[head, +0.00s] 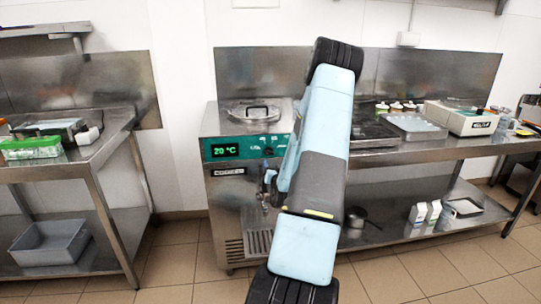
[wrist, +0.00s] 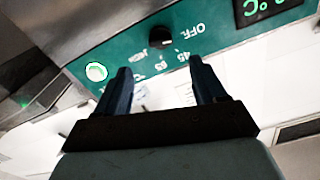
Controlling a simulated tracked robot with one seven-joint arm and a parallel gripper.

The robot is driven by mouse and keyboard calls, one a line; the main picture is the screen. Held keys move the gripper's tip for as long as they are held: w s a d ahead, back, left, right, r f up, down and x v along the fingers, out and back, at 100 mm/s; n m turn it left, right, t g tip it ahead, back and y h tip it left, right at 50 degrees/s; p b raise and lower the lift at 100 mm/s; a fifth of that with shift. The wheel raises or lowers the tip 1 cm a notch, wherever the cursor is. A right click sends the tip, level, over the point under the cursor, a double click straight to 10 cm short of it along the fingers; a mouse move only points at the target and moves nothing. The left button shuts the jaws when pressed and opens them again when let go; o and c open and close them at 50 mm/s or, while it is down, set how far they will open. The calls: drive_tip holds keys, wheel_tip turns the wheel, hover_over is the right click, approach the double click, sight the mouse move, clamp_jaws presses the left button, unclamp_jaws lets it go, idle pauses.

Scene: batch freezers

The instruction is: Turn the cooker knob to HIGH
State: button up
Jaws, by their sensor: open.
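The cooker (head: 234,190) is a steel cabinet with a green control panel (head: 240,148) and a lit display reading 20 °C (head: 225,150). The knob's pointer and the HIGH label cannot be made out. My gripper (wrist: 160,64) is open, its two dark blue fingers apart and empty. In the wrist view the knob lies just beyond the fingertips, between their lines, and seems untouched. In the head view my arm partly covers the panel.
A lid with a handle (head: 257,112) tops the cooker. A steel bench with trays (head: 413,126) stands right; another table (head: 92,150) stands left. The floor in front is clear.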

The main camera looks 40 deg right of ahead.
sight(270, 154)
drive_tip(key=x, duration=1.1)
drive_tip(key=shift+w, duration=0.2)
drive_tip(key=c, duration=1)
drive_tip(key=shift+s+d, duration=0.1)
drive_tip(key=shift+d, duration=0.1)
drive_tip(key=shift+c, duration=0.3)
drive_tip(key=shift+a, duration=0.1)
